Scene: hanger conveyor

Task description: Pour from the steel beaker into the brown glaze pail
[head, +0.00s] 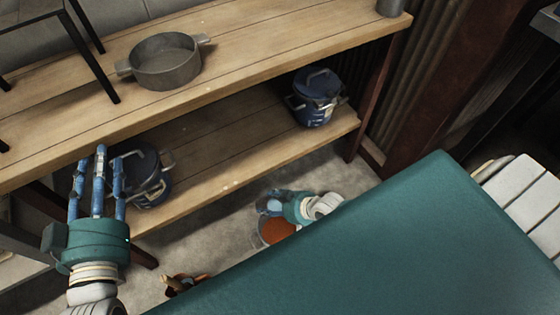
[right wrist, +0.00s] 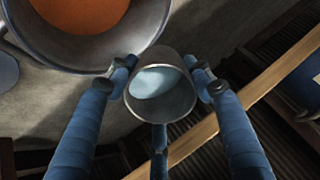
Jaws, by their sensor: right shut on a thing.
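The steel beaker (right wrist: 178,103) is between the blue fingers of my right gripper (right wrist: 168,84), which is shut on it. Its mouth faces the wrist camera and a pale, bluish surface shows inside. The brown glaze pail (right wrist: 124,50) is beside it at the upper left, with orange-brown glaze inside. In the head view the pail (head: 262,236) stands on the floor, with my right gripper (head: 268,203) at its far rim; the beaker is hard to make out there. I cannot tell whether beaker and pail touch. My left gripper (head: 98,160) is open and empty before the shelves.
A wooden shelf unit (head: 240,62) holds a grey two-handled pot (head: 165,68) on top and blue lidded pails (head: 318,98) (head: 150,188) below. A container with tools (head: 183,285) is on the floor. A green surface (head: 400,240) fills the lower right.

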